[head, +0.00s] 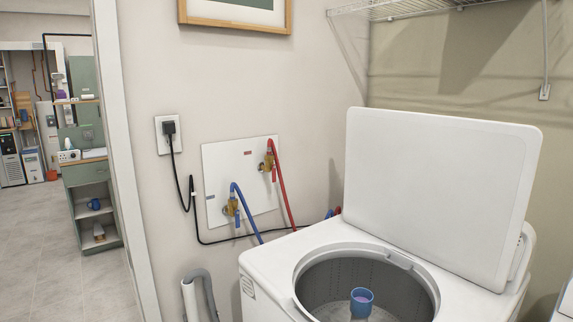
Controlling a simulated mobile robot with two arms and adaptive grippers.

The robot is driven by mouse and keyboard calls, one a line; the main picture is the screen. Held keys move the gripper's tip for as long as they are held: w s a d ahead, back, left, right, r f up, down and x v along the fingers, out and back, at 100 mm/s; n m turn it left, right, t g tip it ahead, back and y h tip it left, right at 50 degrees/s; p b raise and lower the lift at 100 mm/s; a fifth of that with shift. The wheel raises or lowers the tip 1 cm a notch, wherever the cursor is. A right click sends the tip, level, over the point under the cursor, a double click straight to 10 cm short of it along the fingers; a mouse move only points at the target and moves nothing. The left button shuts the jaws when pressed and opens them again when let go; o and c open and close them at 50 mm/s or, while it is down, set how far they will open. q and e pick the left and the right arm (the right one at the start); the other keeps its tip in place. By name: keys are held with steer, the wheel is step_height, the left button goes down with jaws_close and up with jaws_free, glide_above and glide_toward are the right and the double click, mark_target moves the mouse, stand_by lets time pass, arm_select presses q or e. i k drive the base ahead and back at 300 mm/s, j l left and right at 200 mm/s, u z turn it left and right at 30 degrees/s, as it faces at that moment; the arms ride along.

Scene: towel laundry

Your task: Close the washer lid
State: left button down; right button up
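The washer (265,267) is a white top-loading machine at the lower right of the head view. Its white lid (437,185) stands open, nearly upright and leaning back, hinged at the rear of the top. The round tub opening shows below it, with a grey perforated drum (345,273) and a blue agitator post (361,301) inside. The washer's front is cut off by the bottom edge. Neither of my grippers is in view.
Blue (243,208) and red (283,190) hoses run from a white wall panel (215,165) behind the washer. A wire shelf (400,8) hangs above the lid. A doorway at left opens onto clear floor (40,250) and a green cabinet (88,172).

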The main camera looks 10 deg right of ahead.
mark_target(452, 193)
steer(key=z, duration=1.3)
steer(key=i+j+z, duration=0.1)
steer(key=j+z, duration=1.4)
steer(key=l, duration=0.1)
